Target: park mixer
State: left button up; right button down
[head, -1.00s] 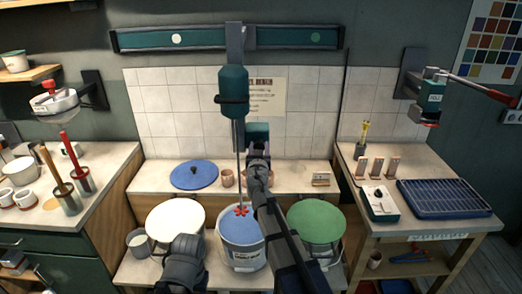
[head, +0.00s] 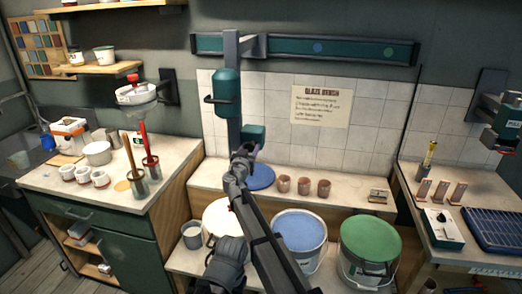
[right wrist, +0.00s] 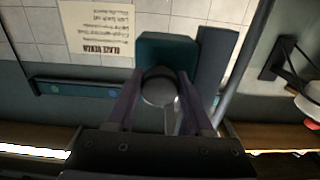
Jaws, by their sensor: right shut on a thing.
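The mixer (head: 228,95) is a green motor body on a grey upright, hanging from the green wall rail (head: 345,50). It stands near the rail's left end, above the white bucket (head: 214,212). My right gripper (head: 243,153) is shut on the knob below the mixer's green block (head: 254,133). In the right wrist view the fingers (right wrist: 162,103) flank the round grey knob (right wrist: 158,88) below the block.
A blue bucket (head: 300,232) and a green bucket (head: 370,243) stand to the right. The rail carries a blue dot (head: 318,48) and a green dot (head: 374,53). Cups (head: 303,186) and a blue lid (head: 262,177) lie on the ledge. Left is a counter with tools (head: 150,160).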

jog(key=shift+w+a, duration=0.15)
jog(key=shift+a, duration=0.35)
jog(key=shift+c, duration=1.6)
grip_release()
jog(key=shift+d, duration=0.1)
